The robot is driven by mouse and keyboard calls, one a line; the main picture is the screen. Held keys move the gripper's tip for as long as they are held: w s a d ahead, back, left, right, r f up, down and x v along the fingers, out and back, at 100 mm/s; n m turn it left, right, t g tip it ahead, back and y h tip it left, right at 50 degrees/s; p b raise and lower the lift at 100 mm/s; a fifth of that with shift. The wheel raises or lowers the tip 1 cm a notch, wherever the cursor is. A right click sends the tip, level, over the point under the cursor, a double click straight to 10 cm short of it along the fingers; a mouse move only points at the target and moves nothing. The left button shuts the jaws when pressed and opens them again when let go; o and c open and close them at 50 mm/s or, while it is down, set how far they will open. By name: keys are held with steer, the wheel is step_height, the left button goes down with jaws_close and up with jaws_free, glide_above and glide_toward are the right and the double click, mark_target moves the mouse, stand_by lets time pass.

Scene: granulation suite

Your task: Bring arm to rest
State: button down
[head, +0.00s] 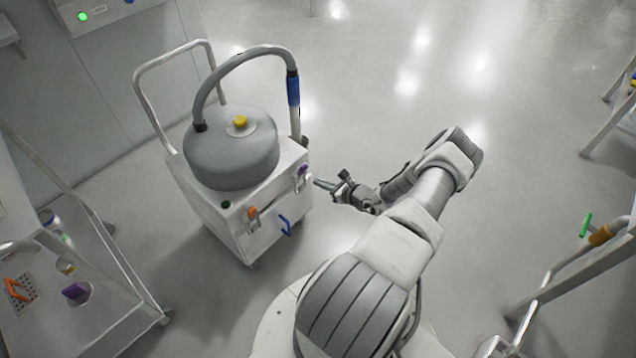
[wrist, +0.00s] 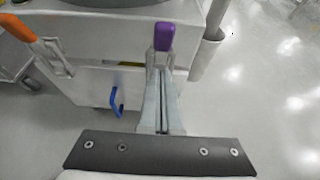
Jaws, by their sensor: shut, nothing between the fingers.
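My arm reaches up from the bottom of the head view and bends back left. My gripper (head: 322,184) is beside the right side of a white wheeled vacuum cart, at about the height of its purple latch (head: 302,171). In the wrist view my gripper (wrist: 163,80) has its fingers together with nothing between them. The purple latch (wrist: 164,37) shows just beyond the fingertips; I cannot tell whether they touch it.
The vacuum cart (head: 236,226) has a grey drum top, a hose, an orange latch (head: 252,213) and a blue handle (head: 285,225). The floor behind my arm is clear.

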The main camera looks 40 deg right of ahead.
steer(key=r+p+v, duration=0.1)
steer(key=v, duration=0.8)
steer(key=shift+r+p, duration=0.2)
steer(key=shift+p, duration=0.2)
steer(key=w+a+r+n+g+y+p, duration=0.1)
steer(key=w+a+r+n+g+y, duration=0.15)
steer(key=a+r+n, duration=0.5)
steer(key=w+a+r+n+g+y+p, duration=0.15)
steer(key=w+r+n, duration=0.25)
steer(key=r, duration=0.7)
steer(key=w+a+r+n+g+y+p, duration=0.25)
steer(key=a+r+n, duration=0.3)
steer(key=r, duration=0.45)
steer(key=s+a+r+n+g+h+p, duration=0.1)
steer(key=a+r+n+g+h, duration=0.1)
steer(key=a+r+n, duration=0.6)
steer(key=s+a+r+n+g+h+p, duration=0.1)
steer(key=a+r+n+g+h+p, duration=0.3)
steer(key=r, duration=0.8)
steer(key=s+a+r+n+t, duration=0.35)
steer(key=s+a+r, duration=0.2)
steer(key=r, duration=0.35)
steer(key=s+a+r+n+t+h+p, duration=0.1)
steer(key=s+r, duration=0.3)
steer(key=s, duration=0.8)
steer(key=shift+a+r+n+t+h+p, duration=0.3)
steer(key=shift+a+r+n+h, duration=0.15)
steer(key=shift+a+n, duration=0.25)
